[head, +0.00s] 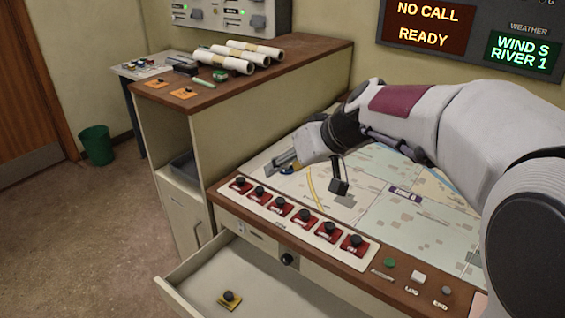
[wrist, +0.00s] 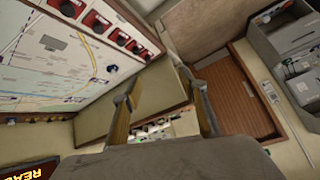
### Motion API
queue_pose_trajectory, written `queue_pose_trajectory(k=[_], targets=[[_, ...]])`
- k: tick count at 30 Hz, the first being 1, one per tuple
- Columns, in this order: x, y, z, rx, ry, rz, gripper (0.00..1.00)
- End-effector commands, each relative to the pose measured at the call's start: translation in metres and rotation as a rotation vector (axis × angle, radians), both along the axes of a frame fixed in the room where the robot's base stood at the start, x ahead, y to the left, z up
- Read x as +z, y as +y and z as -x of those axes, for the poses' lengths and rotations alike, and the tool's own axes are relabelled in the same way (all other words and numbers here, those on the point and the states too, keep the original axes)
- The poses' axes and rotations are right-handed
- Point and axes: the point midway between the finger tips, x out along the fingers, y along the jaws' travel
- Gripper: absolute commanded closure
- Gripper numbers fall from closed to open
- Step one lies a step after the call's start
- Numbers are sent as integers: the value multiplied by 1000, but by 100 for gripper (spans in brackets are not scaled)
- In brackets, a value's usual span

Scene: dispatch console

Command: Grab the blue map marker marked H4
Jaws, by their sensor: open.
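A small blue marker (head: 287,170) sits on the map (head: 385,205) near its left edge, partly hidden behind my gripper in the head view. It also shows in the wrist view as a small blue piece (wrist: 112,69) on the map near the border. No H4 lettering on it can be read. My gripper (head: 272,168) is above the left part of the map, close to the blue marker in the picture. In the wrist view the two fingers (wrist: 163,108) are spread apart with nothing between them. Whether they touch anything cannot be told.
A row of red switches (head: 303,217) with black knobs runs along the console's front. An open drawer (head: 200,292) holds a yellow marker (head: 230,299). A raised cabinet (head: 270,103) stands left, with rolled papers (head: 222,60) and orange markers (head: 184,93) on top.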

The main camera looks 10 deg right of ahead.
Motion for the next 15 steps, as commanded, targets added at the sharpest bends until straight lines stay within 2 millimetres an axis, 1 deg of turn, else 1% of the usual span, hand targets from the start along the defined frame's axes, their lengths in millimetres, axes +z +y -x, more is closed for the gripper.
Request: queue_pose_trajectory(k=[1, 3, 8, 15], targets=[[-3, 0, -13, 4, -7, -5, 57], [-7, -1, -29, 11, -25, -12, 57], [-15, -2, -66, 23, -64, -25, 57], [-34, -8, -120, 31, -121, -37, 57]])
